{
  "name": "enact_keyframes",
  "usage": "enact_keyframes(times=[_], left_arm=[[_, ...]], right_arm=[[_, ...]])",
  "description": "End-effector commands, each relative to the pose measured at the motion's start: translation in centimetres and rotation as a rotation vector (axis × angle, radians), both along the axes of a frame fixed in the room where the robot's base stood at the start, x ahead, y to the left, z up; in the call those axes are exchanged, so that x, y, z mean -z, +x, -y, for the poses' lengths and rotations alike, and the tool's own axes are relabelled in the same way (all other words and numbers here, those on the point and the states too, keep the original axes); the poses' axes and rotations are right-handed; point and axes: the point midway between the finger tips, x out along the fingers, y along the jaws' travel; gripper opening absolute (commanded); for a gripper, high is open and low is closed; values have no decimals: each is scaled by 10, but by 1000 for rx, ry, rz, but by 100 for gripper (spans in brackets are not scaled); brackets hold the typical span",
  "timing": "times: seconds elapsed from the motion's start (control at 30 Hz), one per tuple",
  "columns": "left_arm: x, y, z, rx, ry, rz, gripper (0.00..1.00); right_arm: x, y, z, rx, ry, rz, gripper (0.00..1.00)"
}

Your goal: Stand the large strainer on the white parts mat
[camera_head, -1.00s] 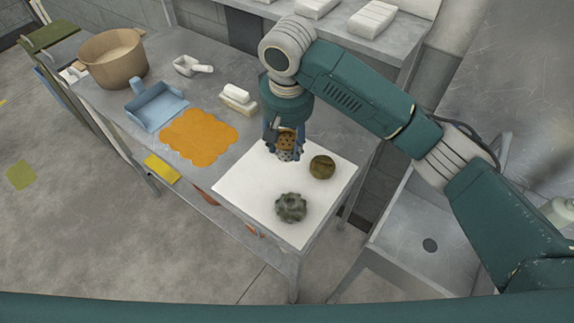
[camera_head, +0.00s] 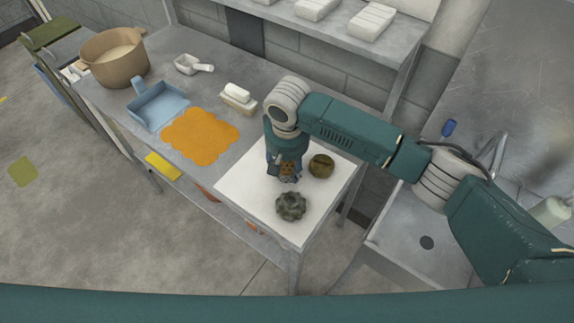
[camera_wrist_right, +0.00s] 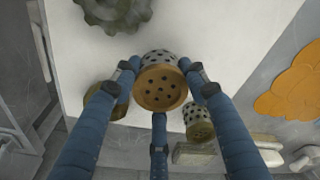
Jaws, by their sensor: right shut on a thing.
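My right gripper (camera_head: 286,172) has three blue fingers shut on a perforated strainer with a brass-coloured cap (camera_wrist_right: 160,86). It also shows in the head view (camera_head: 288,168). The cap faces the wrist camera and the grey, holed body is beyond it. The strainer is over the white parts mat (camera_head: 262,212); I cannot tell whether its base touches. A second, smaller-looking strainer (camera_wrist_right: 198,122) is by the mat's edge, beside a finger in the wrist view. My arm and gripper hide it in the head view. My left gripper is not in view.
A dark toothed gear (camera_head: 291,206) sits on the mat in front of the gripper. A round olive-brown part (camera_head: 321,165) sits close to its right. The mat's front-left area is clear.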

Motion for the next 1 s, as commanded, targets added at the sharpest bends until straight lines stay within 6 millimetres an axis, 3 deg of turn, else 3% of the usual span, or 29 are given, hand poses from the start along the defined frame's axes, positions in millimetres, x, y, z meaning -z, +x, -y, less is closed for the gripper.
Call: enact_keyframes(times=[0.03,0.07,0.17,0.57,1.0], left_arm=[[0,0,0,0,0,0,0],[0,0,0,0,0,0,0],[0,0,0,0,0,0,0],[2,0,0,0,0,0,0],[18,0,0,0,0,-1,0]], right_arm=[[1,0,0,0,1,0,11],[1,0,0,0,1,0,45],[1,0,0,0,1,0,63],[-7,0,-1,0,2,2,63],[-91,-9,-1,-1,2,3,63]])
